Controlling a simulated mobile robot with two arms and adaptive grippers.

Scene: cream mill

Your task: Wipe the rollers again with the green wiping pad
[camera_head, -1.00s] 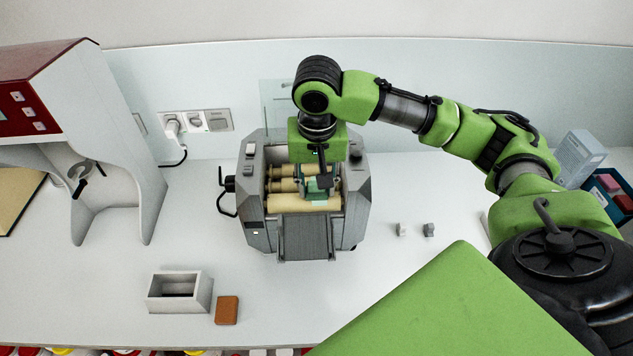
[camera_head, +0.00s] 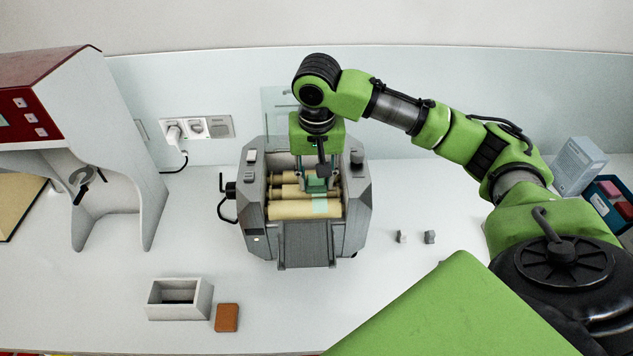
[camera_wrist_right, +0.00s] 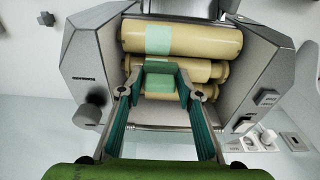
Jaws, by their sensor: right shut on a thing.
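The grey mill (camera_head: 357,205) stands on the counter with several cream-coloured rollers (camera_head: 287,209) exposed. My right gripper (camera_head: 316,178) points down into the roller opening from behind. It is shut on the green wiping pad (camera_head: 317,185), which also shows between the fingers in the right wrist view (camera_wrist_right: 160,84). The pad is at the middle and rear rollers; its exact contact is hidden. A pale green band (camera_head: 320,205) crosses the front roller, and it also shows in the right wrist view (camera_wrist_right: 158,40). My left gripper is out of view.
A small open grey box (camera_head: 206,299) and a brown block (camera_head: 227,317) lie front left of the mill. Two small grey pieces (camera_head: 402,237) lie to its right. A red and white machine (camera_head: 120,150) stands at left; wall sockets (camera_head: 197,129) are behind.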

